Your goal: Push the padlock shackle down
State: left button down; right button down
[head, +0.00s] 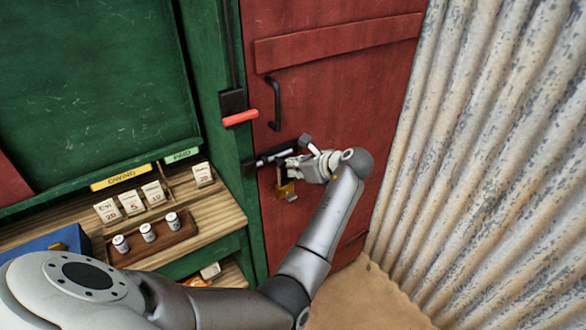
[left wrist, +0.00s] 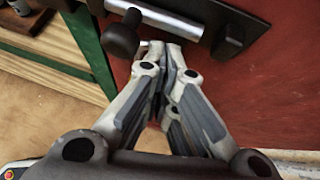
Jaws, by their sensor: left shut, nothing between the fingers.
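The brass padlock (head: 288,191) hangs at the bolt on the red door, just below my left gripper. Its shackle is mostly hidden behind the fingers, so I cannot tell whether it is up or down. My left gripper (head: 288,166) is shut and empty, at the padlock's top; contact cannot be made out. In the left wrist view the shut fingers (left wrist: 172,55) point at the door beside the bolt's dark knob (left wrist: 122,38), and they hide the padlock. My right gripper is not in view.
The sliding bolt (head: 272,156) and a black door handle (head: 274,104) are on the red door (head: 335,85). A red lever (head: 240,118) sticks out at the left. A wooden shelf (head: 215,212) holds cards and several small weights (head: 148,232). Corrugated metal (head: 480,150) stands at the right.

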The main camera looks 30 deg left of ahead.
aim_at(295, 194)
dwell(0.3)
pick_arm(q)
notch_tip(295, 194, down, 3)
jog(key=shift+r+p, duration=0.2)
jog(key=shift+p, duration=0.2)
jog(key=shift+f, duration=0.45)
